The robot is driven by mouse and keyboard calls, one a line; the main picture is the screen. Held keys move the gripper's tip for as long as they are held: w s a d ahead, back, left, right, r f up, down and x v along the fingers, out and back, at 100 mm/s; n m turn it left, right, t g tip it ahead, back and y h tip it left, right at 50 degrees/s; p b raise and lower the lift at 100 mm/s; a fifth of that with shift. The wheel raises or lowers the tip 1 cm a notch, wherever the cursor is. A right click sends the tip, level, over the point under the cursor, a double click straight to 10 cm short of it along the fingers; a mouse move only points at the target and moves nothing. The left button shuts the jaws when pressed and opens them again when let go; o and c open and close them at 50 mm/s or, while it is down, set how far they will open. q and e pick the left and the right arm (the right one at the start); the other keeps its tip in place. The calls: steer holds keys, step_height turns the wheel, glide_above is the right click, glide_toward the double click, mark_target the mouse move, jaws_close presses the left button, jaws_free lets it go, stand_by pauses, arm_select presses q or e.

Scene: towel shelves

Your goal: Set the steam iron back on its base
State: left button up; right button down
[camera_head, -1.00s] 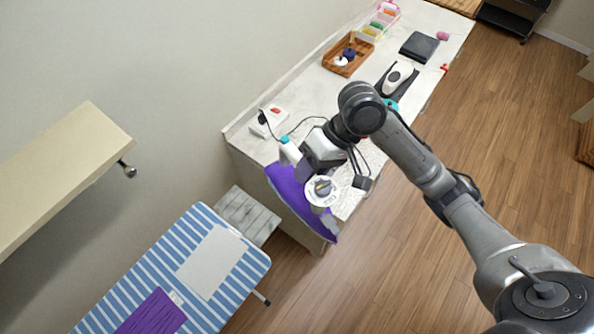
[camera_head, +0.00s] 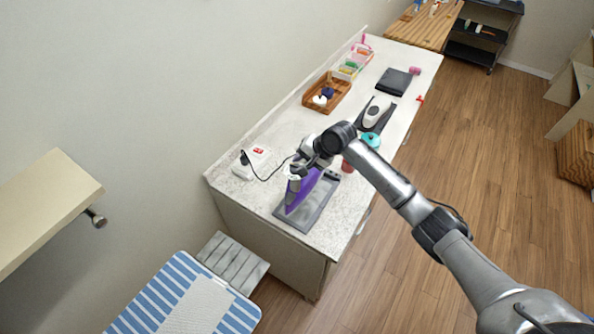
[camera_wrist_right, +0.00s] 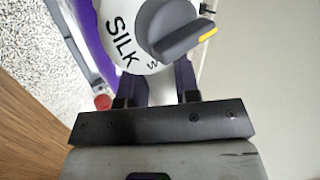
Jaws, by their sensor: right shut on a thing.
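The purple and white steam iron (camera_head: 298,196) is in my right gripper (camera_head: 297,169), tilted with its tip low, over the left part of its dark grey flat base (camera_head: 318,212) on the counter. Whether the iron touches the base I cannot tell. In the right wrist view the iron's white dial (camera_wrist_right: 124,28) with "SILK" and a grey knob fills the top. There my right gripper (camera_wrist_right: 155,88) is shut on the iron just below the dial. My left gripper is out of view.
A white socket box (camera_head: 251,162) with a black cord lies to the left on the counter (camera_head: 235,195). A red item (camera_head: 347,166) and a teal-lidded thing (camera_head: 371,139) stand close behind my wrist. The striped ironing board (camera_head: 185,300) is at the lower left.

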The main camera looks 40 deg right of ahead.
steer(key=d+f, duration=0.1)
steer(key=w+d+f+m, duration=0.1)
steer(key=d, duration=0.1)
steer(key=w+d+f+m+h, duration=0.1)
steer(key=f, duration=0.1)
steer(key=shift+d+t+b, duration=0.25)
steer(key=shift+t+b, duration=0.05)
steer(key=shift+b, duration=0.05)
steer(key=shift+w+d+f, duration=0.2)
steer(key=shift+d+f, duration=0.2)
steer(key=shift+f, duration=0.05)
steer(key=shift+f+b, duration=0.9)
steer(key=shift+b, duration=0.2)
step_height(320, 180, down, 3)
steer(key=b, duration=0.4)
steer(key=shift+f, duration=1.2)
steer(key=shift+p, duration=0.3)
steer(key=shift+f, duration=0.1)
